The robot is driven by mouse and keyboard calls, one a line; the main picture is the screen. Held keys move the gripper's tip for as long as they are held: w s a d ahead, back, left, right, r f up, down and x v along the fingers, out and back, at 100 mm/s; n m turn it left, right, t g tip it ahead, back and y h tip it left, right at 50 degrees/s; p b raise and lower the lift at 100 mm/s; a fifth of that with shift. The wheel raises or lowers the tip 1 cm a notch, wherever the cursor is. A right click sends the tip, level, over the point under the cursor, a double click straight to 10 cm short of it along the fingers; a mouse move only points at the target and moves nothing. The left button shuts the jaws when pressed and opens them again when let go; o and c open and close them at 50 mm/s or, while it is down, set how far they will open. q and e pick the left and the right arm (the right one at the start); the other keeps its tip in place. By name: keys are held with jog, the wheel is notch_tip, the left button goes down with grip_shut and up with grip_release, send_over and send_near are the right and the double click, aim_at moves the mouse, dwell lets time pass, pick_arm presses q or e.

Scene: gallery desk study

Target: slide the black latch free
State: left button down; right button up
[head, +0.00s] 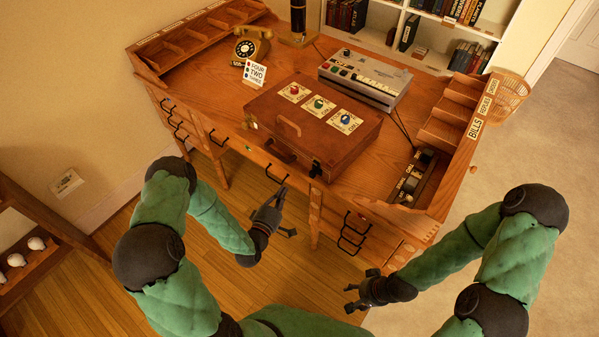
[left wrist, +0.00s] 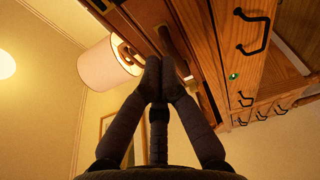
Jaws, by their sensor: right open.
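A brown wooden case (head: 265,114) lies on the desk, with three labelled buttons, red, green and blue, on its lid. A small black latch (head: 315,168) sits on its front face near the right corner. A brass fitting (head: 251,122) is near the front left corner, and a handle (head: 281,151) is between them. My left gripper (head: 288,211) is below and in front of the case, apart from the latch. In the left wrist view its fingers (left wrist: 160,68) converge and hide part of what lies beyond; their opening is unclear. My right gripper (head: 350,297) is open and empty, low at the right.
The wooden desk (head: 225,65) has black drawer pulls (head: 352,235) along its front. A switch box (head: 412,178) is at the right. Floor before the desk is clear.

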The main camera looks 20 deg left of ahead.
aim_at(315, 171)
pick_arm(q)
jog(key=shift+a+r, duration=0.2)
jog(key=shift+r, duration=0.15)
jog(key=shift+w, duration=0.1)
jog(key=w+d, duration=0.1)
jog(key=w, duration=0.1)
jog(key=w+d+b, duration=0.1)
jog(key=w, duration=0.2)
jog(key=w+d+b, duration=0.1)
jog(key=w+d, duration=0.1)
jog(key=w, duration=0.1)
jog(key=shift+w, duration=0.25)
jog(key=shift+s+d, duration=0.3)
jog(key=shift+d, duration=0.1)
jog(key=shift+d, duration=0.1)
